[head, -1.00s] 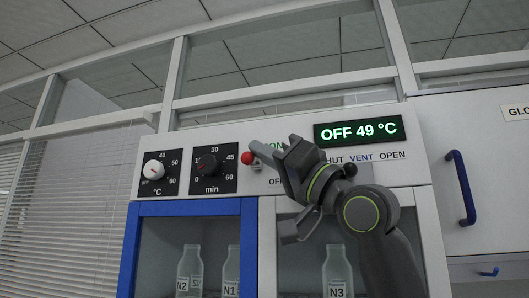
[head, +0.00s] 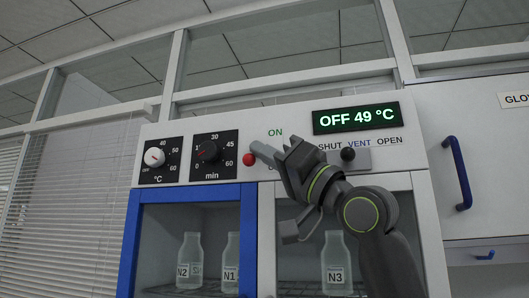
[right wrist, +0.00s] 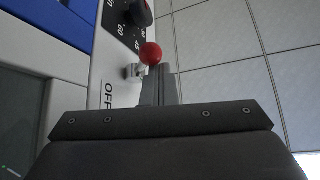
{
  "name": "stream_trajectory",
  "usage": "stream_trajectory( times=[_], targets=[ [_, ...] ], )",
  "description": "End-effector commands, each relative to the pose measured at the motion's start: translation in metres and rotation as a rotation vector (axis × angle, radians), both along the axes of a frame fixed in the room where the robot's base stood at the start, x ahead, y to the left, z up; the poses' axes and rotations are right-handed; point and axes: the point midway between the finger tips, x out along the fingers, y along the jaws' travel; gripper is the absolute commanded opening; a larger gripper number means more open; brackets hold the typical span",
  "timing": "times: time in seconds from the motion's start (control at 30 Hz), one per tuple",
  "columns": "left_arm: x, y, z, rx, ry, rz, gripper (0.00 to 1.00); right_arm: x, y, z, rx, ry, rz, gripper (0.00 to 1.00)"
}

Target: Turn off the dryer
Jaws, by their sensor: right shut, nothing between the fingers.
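The dryer is a white cabinet with a control panel (head: 230,178). Its green display (head: 357,118) reads OFF 49 °C. A red ball-tipped lever (head: 249,160) sits on the panel, below and left of the green ON label (head: 275,132); the ball also shows in the right wrist view (right wrist: 151,54). The OFF label (right wrist: 107,96) shows in that view. My right gripper (head: 264,155) is shut and empty, its fingertips close to the red ball. The fingers also show in the right wrist view (right wrist: 160,88); I cannot tell whether they touch the lever. My left gripper is out of view.
A temperature dial (head: 155,157) and a minutes dial (head: 209,152) are left of the lever. A black vent knob (head: 348,154) is right of my gripper. Below are a blue-framed door (head: 128,245) and labelled bottles. A blue handle (head: 460,174) is at right.

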Motion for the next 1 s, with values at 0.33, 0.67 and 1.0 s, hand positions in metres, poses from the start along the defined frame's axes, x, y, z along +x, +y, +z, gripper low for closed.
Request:
stream_trajectory(
  times=[0.33,0.67,1.0],
  targets=[
    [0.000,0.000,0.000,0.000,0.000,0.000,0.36,0.001,0.000,-0.002,-0.002,0.004,0.000,0.00],
    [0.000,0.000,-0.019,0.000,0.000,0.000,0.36,-0.009,-0.019,-0.021,-0.002,0.003,-0.004,0.00],
    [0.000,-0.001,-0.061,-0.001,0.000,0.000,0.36,-0.048,-0.076,-0.068,-0.002,-0.001,-0.006,0.00]
  ],
)
